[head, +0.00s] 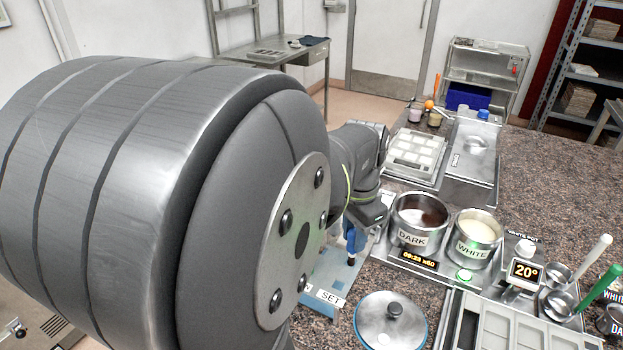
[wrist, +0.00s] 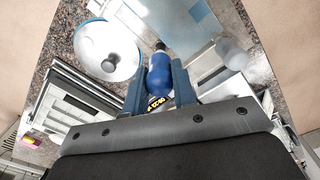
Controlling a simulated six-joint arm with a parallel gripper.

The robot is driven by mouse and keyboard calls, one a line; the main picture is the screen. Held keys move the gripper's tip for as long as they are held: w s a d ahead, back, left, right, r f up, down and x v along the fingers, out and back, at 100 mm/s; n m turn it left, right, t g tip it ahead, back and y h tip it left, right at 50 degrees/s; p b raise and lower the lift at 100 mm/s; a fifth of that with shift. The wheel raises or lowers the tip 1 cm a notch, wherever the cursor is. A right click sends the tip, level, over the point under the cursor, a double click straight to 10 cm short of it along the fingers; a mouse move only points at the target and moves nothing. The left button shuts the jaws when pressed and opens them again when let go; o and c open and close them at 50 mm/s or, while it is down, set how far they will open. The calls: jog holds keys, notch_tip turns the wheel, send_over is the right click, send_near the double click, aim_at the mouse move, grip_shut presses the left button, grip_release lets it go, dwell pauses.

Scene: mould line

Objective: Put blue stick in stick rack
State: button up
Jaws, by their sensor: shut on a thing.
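My gripper (head: 352,232) hangs low in the head view, left of the DARK pot and above the pale blue SET mat. In the wrist view my gripper (wrist: 159,72) has its two blue fingers closed on both sides of a rounded blue stick (wrist: 158,78) with a dark tip. The blue stick (head: 351,243) shows only in part in the head view, upright with its dark tip down. At the right edge stand a white stick (head: 594,259) and a green stick (head: 600,284); I cannot tell for certain which holder is the stick rack.
The DARK pot (head: 419,217) and WHITE pot (head: 475,231) stand right of my gripper. A round lid (head: 375,325) with a black knob lies in front. A grey mould tray (head: 520,330) is at bottom right. Bare granite counter (head: 560,190) lies behind the pots.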

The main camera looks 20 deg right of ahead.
jog(key=shift+f, duration=2)
jog(key=o, duration=1.1)
jog(key=shift+c, duration=0.2)
jog(key=shift+o, duration=0.4)
jog(key=o, duration=0.3)
jog(key=shift+r, duration=0.1)
jog(key=shift+r, duration=3.4)
